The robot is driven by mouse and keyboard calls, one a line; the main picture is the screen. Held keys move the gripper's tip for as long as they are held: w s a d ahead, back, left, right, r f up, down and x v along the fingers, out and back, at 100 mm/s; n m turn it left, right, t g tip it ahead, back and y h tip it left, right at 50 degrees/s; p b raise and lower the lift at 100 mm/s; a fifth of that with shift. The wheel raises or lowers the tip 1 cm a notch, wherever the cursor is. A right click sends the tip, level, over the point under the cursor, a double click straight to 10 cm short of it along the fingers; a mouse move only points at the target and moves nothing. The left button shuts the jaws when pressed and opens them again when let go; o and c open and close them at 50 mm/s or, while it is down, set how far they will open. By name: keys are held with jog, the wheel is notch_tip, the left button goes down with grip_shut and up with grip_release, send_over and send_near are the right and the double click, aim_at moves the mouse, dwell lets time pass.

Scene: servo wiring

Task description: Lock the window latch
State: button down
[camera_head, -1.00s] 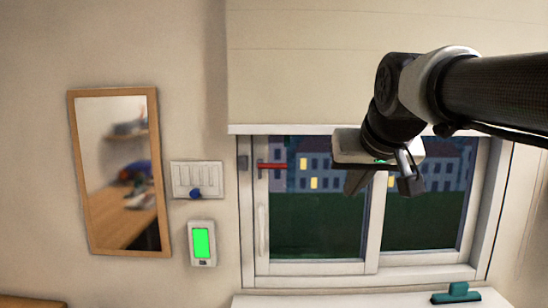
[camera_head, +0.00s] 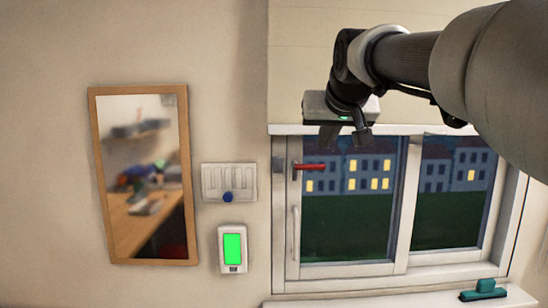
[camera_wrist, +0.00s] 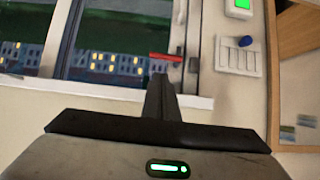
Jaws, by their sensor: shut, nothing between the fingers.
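The window latch is a red handle (camera_head: 310,166) on the upper left of the window's left sash (camera_head: 294,220). It points sideways to the right, with its pivot on the sash frame. The red handle also shows in the wrist view (camera_wrist: 166,57), just beyond my fingertips. My gripper (camera_head: 343,138) is in front of the top of the window, above and right of the handle in the head view. Its fingers are together and empty in the wrist view (camera_wrist: 160,84). I see a gap between them and the handle in the head view.
A white sill (camera_head: 390,300) holds a teal squeegee-like object (camera_head: 484,291). Left of the window are a switch panel (camera_head: 229,182) with a blue knob, a green-screened device (camera_head: 232,248) and a wood-framed mirror (camera_head: 142,180). A pale blind or panel (camera_head: 300,70) lies above the window.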

aim_at(308, 165)
jog(key=shift+w, duration=0.1)
dwell(0.3)
jog(key=x, duration=1)
jog(key=shift+p, duration=0.45)
